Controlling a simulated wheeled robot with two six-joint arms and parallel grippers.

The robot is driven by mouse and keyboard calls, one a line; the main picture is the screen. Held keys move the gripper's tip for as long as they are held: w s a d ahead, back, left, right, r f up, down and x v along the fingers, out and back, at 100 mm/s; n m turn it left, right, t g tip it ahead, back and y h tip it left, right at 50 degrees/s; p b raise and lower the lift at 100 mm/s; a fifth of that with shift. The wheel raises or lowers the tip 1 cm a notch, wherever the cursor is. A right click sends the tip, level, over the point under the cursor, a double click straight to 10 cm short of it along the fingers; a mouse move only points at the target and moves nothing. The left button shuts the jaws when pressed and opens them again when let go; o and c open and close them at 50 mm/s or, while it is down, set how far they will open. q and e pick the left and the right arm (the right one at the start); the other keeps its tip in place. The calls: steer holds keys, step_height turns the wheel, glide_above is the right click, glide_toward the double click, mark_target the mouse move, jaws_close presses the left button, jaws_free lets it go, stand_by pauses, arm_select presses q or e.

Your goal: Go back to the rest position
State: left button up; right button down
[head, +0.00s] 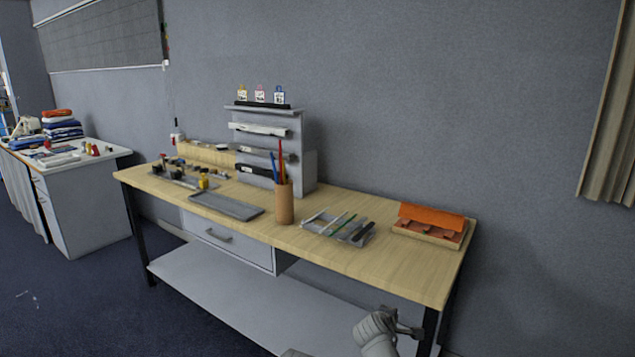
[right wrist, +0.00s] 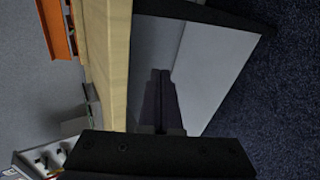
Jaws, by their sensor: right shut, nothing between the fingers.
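My right arm comes in at the bottom of the head view, in front of the right part of the wooden table (head: 370,262). My right gripper (head: 413,331) is small and partly dark there, near the table's front right leg. In the right wrist view my right gripper (right wrist: 160,75) has its two dark fingers together, with nothing between them. The table edge (right wrist: 115,60) runs down the left of that view, apart from the fingers as far as I can tell. My left gripper is not in view.
On the table stand an orange-lidded box (head: 432,226), a clear tray of pens (head: 338,228), a brown pencil cup (head: 284,205), a grey tray (head: 226,206) and a grey shelf rack (head: 306,140). A drawer (head: 228,240) and lower shelf (head: 225,290) are below. Dark floor (head: 70,300) is open at left.

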steer(key=s+a+f+m+g+y, duration=0.1)
steer(key=s+a+f+m+g, duration=0.2)
steer(key=s+a, duration=0.35)
steer(key=s+a+f+m+g+y, duration=0.2)
steer(key=s+a+f+m+g, duration=0.1)
steer(key=s, duration=0.7)
steer(key=s+a+f+m+g+y, duration=0.1)
steer(key=s+a+f+m+g, duration=0.25)
steer(key=s, duration=0.45)
step_height(320, 180, up, 12)
steer(key=a+p, duration=0.1)
steer(key=p, duration=1.1)
steer(key=shift+s+r+n+p, duration=0.25)
steer(key=shift+n+p, duration=0.05)
steer(key=shift+n, duration=0.05)
steer(key=shift+w, duration=0.1)
